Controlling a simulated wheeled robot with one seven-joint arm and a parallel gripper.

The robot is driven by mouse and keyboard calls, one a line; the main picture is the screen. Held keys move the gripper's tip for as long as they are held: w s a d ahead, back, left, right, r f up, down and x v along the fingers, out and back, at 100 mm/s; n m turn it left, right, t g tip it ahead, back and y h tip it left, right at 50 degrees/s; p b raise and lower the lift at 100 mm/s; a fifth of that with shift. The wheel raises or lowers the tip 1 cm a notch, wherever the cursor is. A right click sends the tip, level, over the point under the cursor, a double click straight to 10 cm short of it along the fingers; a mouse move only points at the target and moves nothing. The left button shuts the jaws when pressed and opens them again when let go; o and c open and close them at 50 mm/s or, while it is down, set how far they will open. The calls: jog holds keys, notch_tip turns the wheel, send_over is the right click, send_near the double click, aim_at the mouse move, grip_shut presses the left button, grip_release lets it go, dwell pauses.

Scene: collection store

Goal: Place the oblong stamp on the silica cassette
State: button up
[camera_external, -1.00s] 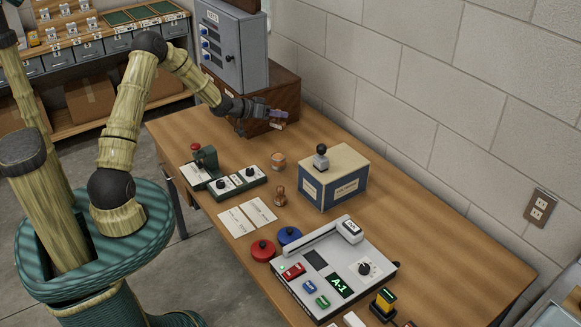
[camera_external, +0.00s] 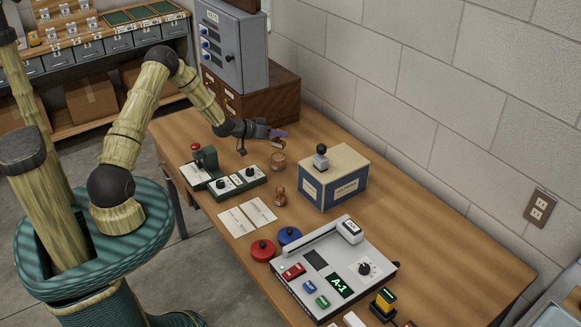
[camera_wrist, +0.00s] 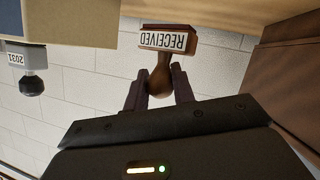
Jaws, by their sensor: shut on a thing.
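My gripper (camera_external: 272,134) is shut on the wooden handle of the oblong stamp (camera_wrist: 165,40), which has a rectangular head lettered RECEIVED. In the wrist view my fingers (camera_wrist: 161,88) close around the handle, and the head points away from my palm. In the external view the stamp (camera_external: 278,144) is small and held above the back part of the table. A blue box with a cream top (camera_external: 336,178) stands to its right, apart from it. It appears to be the silica cassette, but its label is too small to read. A black-knobbed date stamp (camera_external: 321,157) stands on its top.
A green switch unit (camera_external: 236,182), cards (camera_external: 247,214), red and blue pads and a grey console (camera_external: 335,268) lie nearby. A wooden drawer cabinet (camera_external: 272,100) stands behind my gripper.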

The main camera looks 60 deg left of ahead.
aim_at(274, 143)
jog(key=shift+f, duration=2.05)
jog(key=shift+f, duration=0.2)
jog(key=o, duration=1)
jog(key=shift+r, duration=0.1)
